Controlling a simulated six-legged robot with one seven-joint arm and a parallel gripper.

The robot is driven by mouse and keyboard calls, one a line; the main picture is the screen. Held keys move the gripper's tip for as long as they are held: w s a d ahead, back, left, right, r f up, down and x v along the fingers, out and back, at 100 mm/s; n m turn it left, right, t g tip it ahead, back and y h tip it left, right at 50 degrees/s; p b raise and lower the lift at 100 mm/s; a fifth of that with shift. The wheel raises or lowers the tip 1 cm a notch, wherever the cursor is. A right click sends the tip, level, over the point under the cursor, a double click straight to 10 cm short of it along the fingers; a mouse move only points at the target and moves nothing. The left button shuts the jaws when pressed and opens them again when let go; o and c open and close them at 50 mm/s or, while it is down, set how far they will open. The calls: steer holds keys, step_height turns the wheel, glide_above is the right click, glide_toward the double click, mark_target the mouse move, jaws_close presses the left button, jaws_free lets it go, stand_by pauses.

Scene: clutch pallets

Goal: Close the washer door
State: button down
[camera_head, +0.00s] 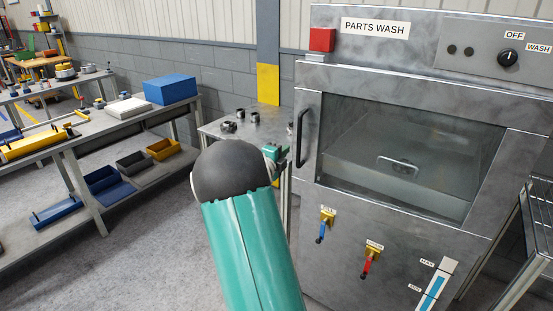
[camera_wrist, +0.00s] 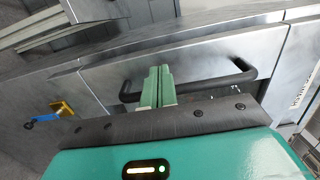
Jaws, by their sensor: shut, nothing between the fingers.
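The washer door (camera_head: 420,128) is a grey metal panel with a large window on the front of the parts washer (camera_head: 375,50). It looks flush or nearly flush with the body; I cannot tell if a narrow gap remains. Its black bar handle (camera_head: 302,137) is upright on the left edge and also crosses the wrist view (camera_wrist: 215,83). My gripper (camera_wrist: 158,70) has its green fingers together and empty, overlapping the handle in the wrist view. Contact with the handle or door is unclear. In the head view my arm mostly hides the gripper, left of the handle.
A metal table (camera_head: 215,128) with small dark parts stands left of the washer. A long workbench (camera_head: 100,127) with a blue box (camera_head: 170,89) is further left. Blue (camera_head: 321,232) and red (camera_head: 368,264) valve levers stick out below the door. Grey floor is open at lower left.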

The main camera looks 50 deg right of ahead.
mark_target(294, 142)
steer(key=shift+w+d, duration=0.25)
steer(key=shift+d, duration=0.9)
steer(key=shift+w+d, duration=0.2)
steer(key=shift+d, duration=0.95)
steer(key=shift+w, duration=0.1)
